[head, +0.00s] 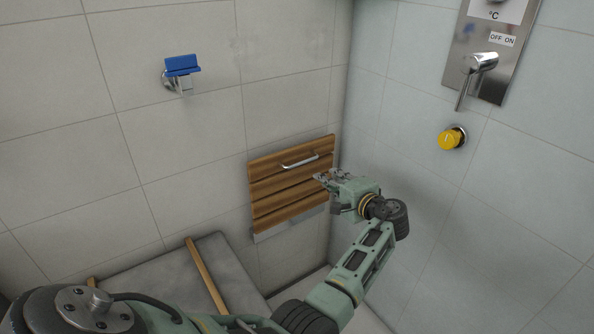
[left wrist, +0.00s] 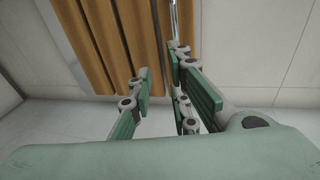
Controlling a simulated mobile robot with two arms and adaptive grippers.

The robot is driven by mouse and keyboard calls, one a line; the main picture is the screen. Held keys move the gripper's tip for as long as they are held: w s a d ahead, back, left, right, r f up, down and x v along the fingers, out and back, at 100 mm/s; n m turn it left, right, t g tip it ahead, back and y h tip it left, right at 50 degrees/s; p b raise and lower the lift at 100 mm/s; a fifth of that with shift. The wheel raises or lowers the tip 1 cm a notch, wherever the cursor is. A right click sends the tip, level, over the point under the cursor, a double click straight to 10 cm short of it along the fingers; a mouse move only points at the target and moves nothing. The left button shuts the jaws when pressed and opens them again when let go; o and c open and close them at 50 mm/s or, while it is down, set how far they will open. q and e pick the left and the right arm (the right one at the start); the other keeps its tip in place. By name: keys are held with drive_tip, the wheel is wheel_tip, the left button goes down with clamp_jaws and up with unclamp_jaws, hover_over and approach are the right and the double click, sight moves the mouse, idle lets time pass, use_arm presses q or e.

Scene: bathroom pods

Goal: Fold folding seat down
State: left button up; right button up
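The folding seat (head: 275,192), made of brown wooden slats, stands upright, folded against the tiled wall near the corner. A chrome bar handle (head: 300,161) sits on its upper slat. My left gripper (head: 319,178) is in front of the seat's right part, just below and right of the handle. In the left wrist view its two green fingers (left wrist: 159,68) are apart with nothing between them. The slats (left wrist: 115,40) lie beyond them, and the handle (left wrist: 175,14) shows near the right fingertip. I cannot tell whether a finger touches the seat. My right gripper is not in view.
A blue-topped wall fitting (head: 181,72) is at upper left. A grey slab with wooden strips (head: 206,275) lies low at left.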

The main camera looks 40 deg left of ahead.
use_arm(q)
drive_tip(key=w+a, duration=0.1)
drive_tip(key=a, duration=0.6)
drive_tip(key=shift+w+a+r+n+y+b, duration=0.15)
drive_tip(key=shift+w+r+n+y+b, duration=0.15)
drive_tip(key=shift+w, duration=0.1)
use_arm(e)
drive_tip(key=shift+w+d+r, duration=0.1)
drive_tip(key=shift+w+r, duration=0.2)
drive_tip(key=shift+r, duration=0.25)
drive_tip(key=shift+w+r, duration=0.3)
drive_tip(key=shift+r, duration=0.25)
use_arm(q)
drive_tip(key=shift+c, duration=0.2)
clamp_jaws()
drive_tip(key=shift+w+a, duration=0.1)
drive_tip(key=shift+c, duration=1.6)
unclamp_jaws()
